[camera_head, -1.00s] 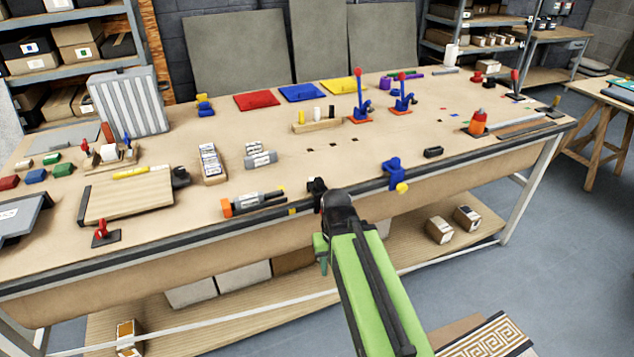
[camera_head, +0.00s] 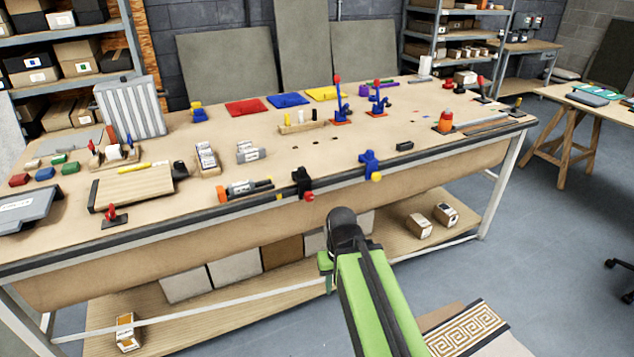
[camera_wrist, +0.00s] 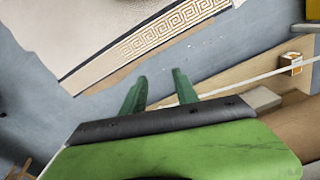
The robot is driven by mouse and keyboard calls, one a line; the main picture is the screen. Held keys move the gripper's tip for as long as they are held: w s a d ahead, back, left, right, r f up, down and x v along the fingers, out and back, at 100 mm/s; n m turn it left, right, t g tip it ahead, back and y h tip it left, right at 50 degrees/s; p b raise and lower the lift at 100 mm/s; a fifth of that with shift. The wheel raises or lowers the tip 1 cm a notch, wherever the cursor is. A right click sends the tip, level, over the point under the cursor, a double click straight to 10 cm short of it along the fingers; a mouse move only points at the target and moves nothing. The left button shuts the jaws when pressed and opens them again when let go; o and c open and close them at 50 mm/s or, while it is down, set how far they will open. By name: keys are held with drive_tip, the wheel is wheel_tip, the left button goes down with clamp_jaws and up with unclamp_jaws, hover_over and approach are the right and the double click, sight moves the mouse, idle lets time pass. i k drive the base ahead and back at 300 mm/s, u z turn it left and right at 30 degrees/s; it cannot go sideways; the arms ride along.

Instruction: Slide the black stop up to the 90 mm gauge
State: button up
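The black stop (camera_head: 302,181) with a red knob sits on the dark rail along the table's front edge. A blue stop (camera_head: 370,163) with a yellow knob sits on the same rail to its right, with a gap between them. I cannot tell which thing is the 90 mm gauge; no marking is readable. My gripper (camera_head: 326,275) hangs in front of the table, below the rail and apart from the black stop. In the wrist view its two green fingers (camera_wrist: 159,90) are spread with nothing between them. The wrist view shows neither stop.
An orange-and-grey tube (camera_head: 245,189) lies behind the rail, left of the black stop. A small black block (camera_head: 404,146) lies near the blue stop. The lower shelf (camera_head: 300,262) holds panels and small boxes. A patterned mat (camera_head: 465,332) lies on the floor at right.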

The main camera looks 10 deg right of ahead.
sight(304, 180)
drive_tip(key=u, duration=5.5)
drive_tip(key=i, duration=0.1)
drive_tip(key=z, duration=2.55)
drive_tip(key=k, duration=0.8)
drive_tip(key=z, duration=2.45)
drive_tip(key=i, duration=1.05)
drive_tip(key=u, duration=0.05)
